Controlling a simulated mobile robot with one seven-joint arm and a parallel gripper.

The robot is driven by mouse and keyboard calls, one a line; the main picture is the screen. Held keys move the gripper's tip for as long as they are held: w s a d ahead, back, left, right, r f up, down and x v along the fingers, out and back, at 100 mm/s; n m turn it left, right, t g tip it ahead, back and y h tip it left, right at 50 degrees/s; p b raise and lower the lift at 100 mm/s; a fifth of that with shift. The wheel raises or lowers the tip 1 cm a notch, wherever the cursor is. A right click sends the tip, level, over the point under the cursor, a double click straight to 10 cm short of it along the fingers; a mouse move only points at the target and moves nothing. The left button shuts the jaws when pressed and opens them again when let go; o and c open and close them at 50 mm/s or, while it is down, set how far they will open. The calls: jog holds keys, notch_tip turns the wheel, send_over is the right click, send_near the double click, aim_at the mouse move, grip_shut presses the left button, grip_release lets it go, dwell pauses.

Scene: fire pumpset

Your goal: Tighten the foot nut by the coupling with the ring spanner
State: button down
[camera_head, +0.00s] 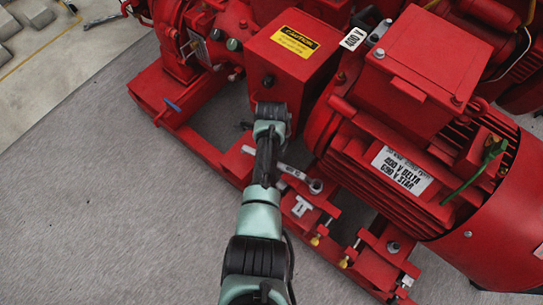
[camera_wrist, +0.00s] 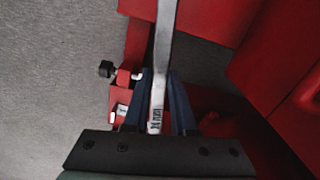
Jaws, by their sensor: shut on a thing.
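A grey steel ring spanner (camera_head: 291,171) lies across the front motor foot, at the end by the coupling guard. Its ring end (camera_head: 316,186) is at the foot; I cannot tell whether it is seated around the nut, which I cannot make out. My gripper (camera_wrist: 160,82) is shut on the spanner's shank in the wrist view, a dark blue finger on each side. The spanner (camera_wrist: 164,45) runs up out of the top of that view, so its far end is hidden there. In the head view my arm covers the fingers.
The red motor (camera_head: 400,165) stands to the right, the red coupling guard (camera_head: 295,50) with a caution label above. Another foot bolt (camera_head: 393,247) sits lower right. The red base frame (camera_head: 205,145) runs diagonally. Grey floor (camera_head: 100,200) at the left is clear.

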jog(key=shift+r+p, duration=1.15)
jog(key=shift+r, duration=0.25)
jog(key=shift+f, duration=0.1)
